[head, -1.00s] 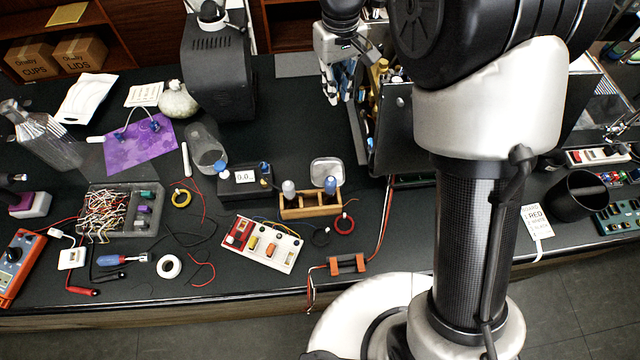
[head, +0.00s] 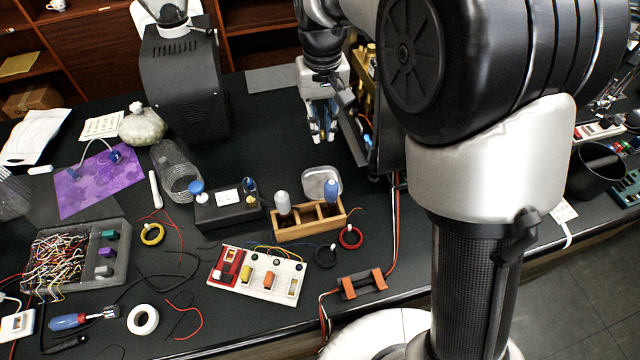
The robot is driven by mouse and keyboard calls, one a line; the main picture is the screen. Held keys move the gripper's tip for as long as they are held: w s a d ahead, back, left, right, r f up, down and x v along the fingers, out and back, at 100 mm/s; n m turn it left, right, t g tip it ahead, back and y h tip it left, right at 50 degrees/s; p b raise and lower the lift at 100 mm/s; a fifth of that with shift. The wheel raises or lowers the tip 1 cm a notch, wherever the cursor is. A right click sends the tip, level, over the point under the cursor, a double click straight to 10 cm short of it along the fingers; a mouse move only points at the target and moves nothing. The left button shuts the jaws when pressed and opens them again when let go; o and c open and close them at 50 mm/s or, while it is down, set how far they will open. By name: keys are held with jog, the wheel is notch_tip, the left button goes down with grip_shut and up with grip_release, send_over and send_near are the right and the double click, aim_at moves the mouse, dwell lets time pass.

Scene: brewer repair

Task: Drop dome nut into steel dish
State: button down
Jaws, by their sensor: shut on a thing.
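My gripper (head: 322,132) points down over the bench, left of the opened brewer (head: 398,125). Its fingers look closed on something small. The dome nut itself is hidden or too small to make out between the fingertips. The steel dish (head: 321,181), a shallow silvery rounded tray, sits on the dark bench behind the wooden rack. The gripper is behind and above the dish, apart from it. The dish looks empty from here.
A wooden rack (head: 292,229) with two bulb-topped bottles stands just in front of the dish. A black meter box (head: 226,209) is to the left, with a clear cylinder (head: 176,172) beyond. A dark grinder (head: 187,85) stands back left. Bench between grinder and gripper is clear.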

aim_at(321, 184)
notch_tip(321, 184, down, 18)
jog(key=b, duration=0.5)
jog(key=shift+f, duration=0.1)
jog(key=shift+f, duration=0.15)
jog(key=c, duration=1.6)
grip_release()
